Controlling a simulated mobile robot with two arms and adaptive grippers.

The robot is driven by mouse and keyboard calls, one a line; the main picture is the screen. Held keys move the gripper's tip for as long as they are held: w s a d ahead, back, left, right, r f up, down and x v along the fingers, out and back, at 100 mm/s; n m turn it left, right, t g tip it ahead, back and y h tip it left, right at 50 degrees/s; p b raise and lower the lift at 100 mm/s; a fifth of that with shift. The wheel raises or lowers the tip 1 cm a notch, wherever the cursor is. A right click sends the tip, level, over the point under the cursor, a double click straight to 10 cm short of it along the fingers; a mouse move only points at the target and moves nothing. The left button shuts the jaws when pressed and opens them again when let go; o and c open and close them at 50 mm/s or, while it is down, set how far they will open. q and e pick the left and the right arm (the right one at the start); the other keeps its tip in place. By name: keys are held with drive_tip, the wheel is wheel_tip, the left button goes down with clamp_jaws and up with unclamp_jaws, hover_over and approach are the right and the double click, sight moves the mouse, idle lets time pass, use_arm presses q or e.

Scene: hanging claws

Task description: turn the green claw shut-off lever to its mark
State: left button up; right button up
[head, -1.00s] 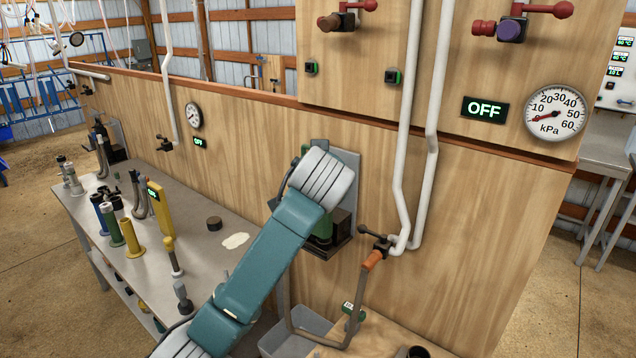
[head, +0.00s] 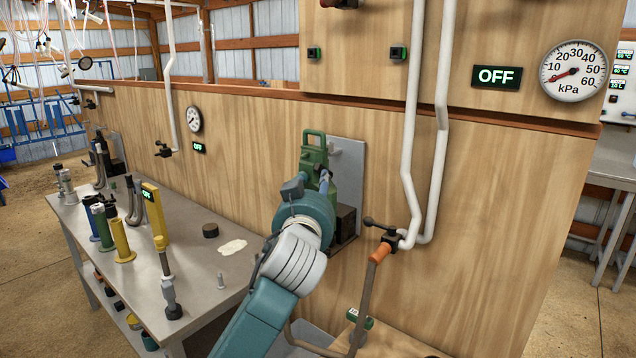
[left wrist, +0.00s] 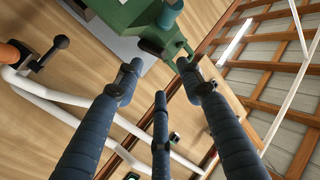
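A green body (head: 316,148) with a handle-like top is fixed to a grey plate (head: 347,165) on the wooden wall. In the left wrist view the green body (left wrist: 135,22) is at the top, with a teal cylinder and a small green projection (left wrist: 180,46). I cannot tell for sure which part is the shut-off lever, and I see no mark. My left gripper (head: 310,183) is just in front of the green body and covers its lower part. In the left wrist view its dark blue fingers (left wrist: 160,80) are spread with nothing between them. Contact is unclear. My right gripper is out of view.
A black valve (head: 388,238) with a lever and an orange-collared hose (head: 368,290) sits right of the green body, below white pipes (head: 410,130). A dark box (head: 346,222) is close by on the plate. A grey table (head: 190,270) with colored cylinders stands left.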

sight(318, 170)
use_arm(q)
drive_tip(key=w+p, duration=0.1)
drive_tip(key=w, duration=0.3)
drive_tip(key=w+p, duration=0.1)
drive_tip(key=w, duration=0.3)
drive_tip(key=shift+w+d+r+p, duration=0.1)
drive_tip(key=shift+w+d+p, duration=0.1)
drive_tip(key=shift+w+p, duration=0.2)
drive_tip(key=shift+w, duration=0.65)
clamp_jaws()
